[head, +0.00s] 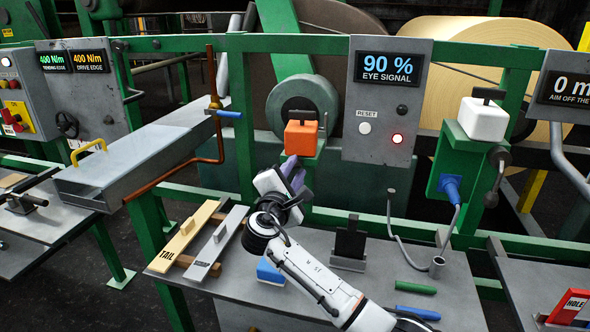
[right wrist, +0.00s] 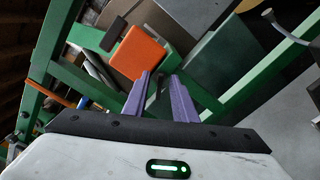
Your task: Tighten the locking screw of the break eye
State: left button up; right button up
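An orange box (head: 301,138) with a black T-shaped top piece (head: 302,116) is on the green rail; it also shows in the right wrist view (right wrist: 140,53). A white box (head: 482,118) with a similar black top piece (head: 488,94) sits on a green bracket at right. I cannot tell which top piece is the locking screw. A panel reads 90 % EYE SIGNAL (head: 386,66). My right gripper (head: 292,171) is just below the orange box. Its purple fingers are apart with nothing between them (right wrist: 160,86). I cannot tell whether they touch the box. My left gripper is out of view.
The table (head: 340,284) below holds two bars, a black block (head: 350,243) on a stand, a blue block and green and blue handles. A green rail (head: 170,44) crosses behind. A copper pipe (head: 175,185) stands left of the gripper.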

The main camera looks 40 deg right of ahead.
jog(key=shift+w+d, duration=0.1)
grip_shut()
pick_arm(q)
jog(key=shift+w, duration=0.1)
pick_arm(e)
jog(key=shift+f, duration=0.1)
pick_arm(q)
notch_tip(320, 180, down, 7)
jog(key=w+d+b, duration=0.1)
jog(key=b, duration=0.9)
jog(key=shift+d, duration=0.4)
pick_arm(e)
jog(key=m, duration=1.1)
jog(key=shift+f, duration=0.3)
pick_arm(q)
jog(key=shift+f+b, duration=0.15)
jog(key=shift+b, duration=0.2)
pick_arm(e)
jog(key=shift+m, duration=0.3)
